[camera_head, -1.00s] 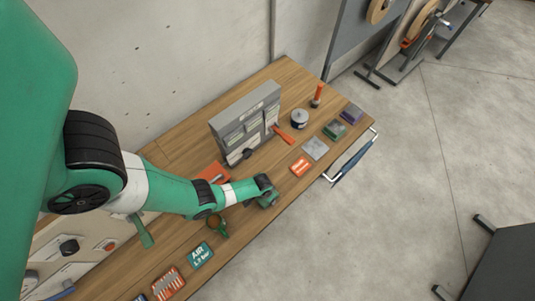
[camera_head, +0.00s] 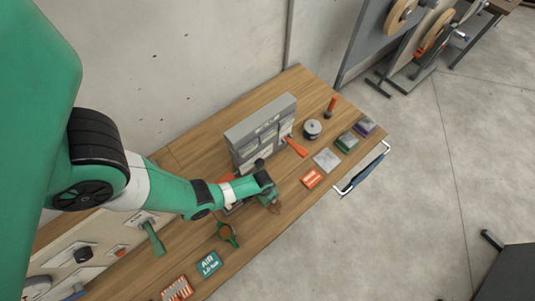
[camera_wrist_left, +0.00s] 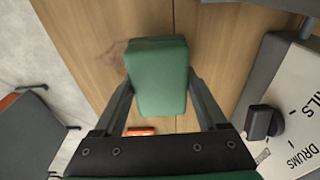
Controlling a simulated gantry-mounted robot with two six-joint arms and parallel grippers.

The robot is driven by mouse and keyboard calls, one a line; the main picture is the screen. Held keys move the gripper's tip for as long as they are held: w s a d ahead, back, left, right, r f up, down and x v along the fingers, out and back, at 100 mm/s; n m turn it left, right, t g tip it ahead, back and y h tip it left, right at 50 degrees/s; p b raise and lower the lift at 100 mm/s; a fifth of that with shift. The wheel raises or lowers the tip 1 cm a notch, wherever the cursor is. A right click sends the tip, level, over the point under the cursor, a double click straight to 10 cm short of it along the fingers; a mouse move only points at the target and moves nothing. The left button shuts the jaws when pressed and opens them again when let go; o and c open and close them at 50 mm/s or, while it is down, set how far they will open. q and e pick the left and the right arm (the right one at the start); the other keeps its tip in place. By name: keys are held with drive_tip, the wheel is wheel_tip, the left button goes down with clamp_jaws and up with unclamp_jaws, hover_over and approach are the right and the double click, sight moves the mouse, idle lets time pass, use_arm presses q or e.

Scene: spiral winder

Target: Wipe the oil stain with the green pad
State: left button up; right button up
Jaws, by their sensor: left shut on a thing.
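The green pad (camera_wrist_left: 158,76) is held between the fingers of my left gripper (camera_wrist_left: 160,95), seen large in the left wrist view. In the head view my left gripper (camera_head: 268,190) is over the wooden bench in front of the grey panel unit. The oil stain (camera_wrist_left: 112,60) shows as a darker brown patch on the wood at the left edge of the pad in the wrist view. The pad may hide part of it. Whether the pad touches the wood is hard to tell. My right gripper is in neither view.
The grey panel unit (camera_head: 262,132) stands behind the gripper. A green ring-like item (camera_head: 228,235) and an AIR card (camera_head: 208,264) lie nearer.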

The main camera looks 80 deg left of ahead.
use_arm(q)
drive_tip(key=shift+r+p, duration=2.25)
drive_tip(key=shift+r, duration=0.4)
